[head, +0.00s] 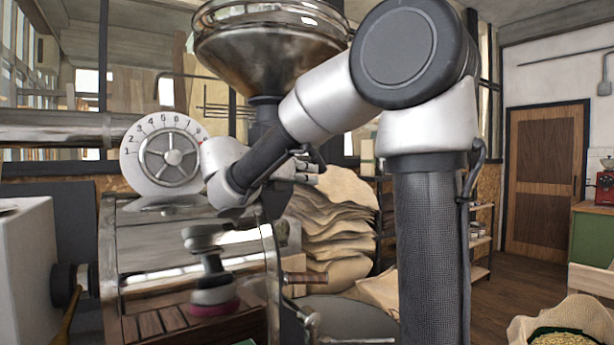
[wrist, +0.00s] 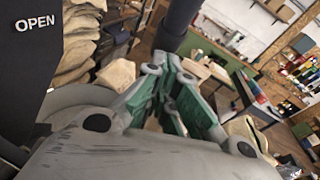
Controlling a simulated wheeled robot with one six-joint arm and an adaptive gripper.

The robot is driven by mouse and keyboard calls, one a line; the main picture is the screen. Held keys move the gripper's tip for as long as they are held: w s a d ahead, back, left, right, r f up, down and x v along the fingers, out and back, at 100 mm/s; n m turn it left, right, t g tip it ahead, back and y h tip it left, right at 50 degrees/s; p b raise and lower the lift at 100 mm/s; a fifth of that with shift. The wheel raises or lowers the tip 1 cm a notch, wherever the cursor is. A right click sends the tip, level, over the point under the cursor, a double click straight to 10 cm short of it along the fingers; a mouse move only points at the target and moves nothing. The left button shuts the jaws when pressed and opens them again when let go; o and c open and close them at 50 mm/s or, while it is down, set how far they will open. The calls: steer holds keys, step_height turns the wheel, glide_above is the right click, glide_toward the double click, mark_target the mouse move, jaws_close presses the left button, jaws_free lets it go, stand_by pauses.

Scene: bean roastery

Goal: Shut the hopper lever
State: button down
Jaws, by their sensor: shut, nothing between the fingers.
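The metal hopper (head: 265,45) stands above the roaster at the top of the head view, its lower neck partly hidden behind my arm. I cannot pick out the hopper lever in either view; my arm covers part of the area under the hopper. A dark panel (wrist: 50,70) with a white "OPEN" label (wrist: 35,22) fills the left of the wrist view. My gripper (head: 310,172) is just right of the roaster front, partly hidden by my wrist. Its green-padded fingers (wrist: 165,85) show in the wrist view, shut and empty, right of the panel and apart from it.
A numbered dial (head: 165,155) with a handwheel is on the roaster, left of my wrist. A wooden handle (head: 305,278) sticks out at the roaster front. Stacked sacks (head: 330,225) lie behind. Open floor (head: 535,275) is at the right, before a wooden door (head: 545,180).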

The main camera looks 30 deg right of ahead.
mark_target(322, 171)
steer(key=d+h, duration=0.3)
steer(key=shift+r+n, duration=0.3)
steer(key=d+r, duration=0.4)
steer(key=shift+w+d+t, duration=0.15)
steer(key=shift+d+t, duration=0.1)
steer(key=shift+t, duration=0.15)
steer(key=shift+r, duration=0.1)
stand_by(0.5)
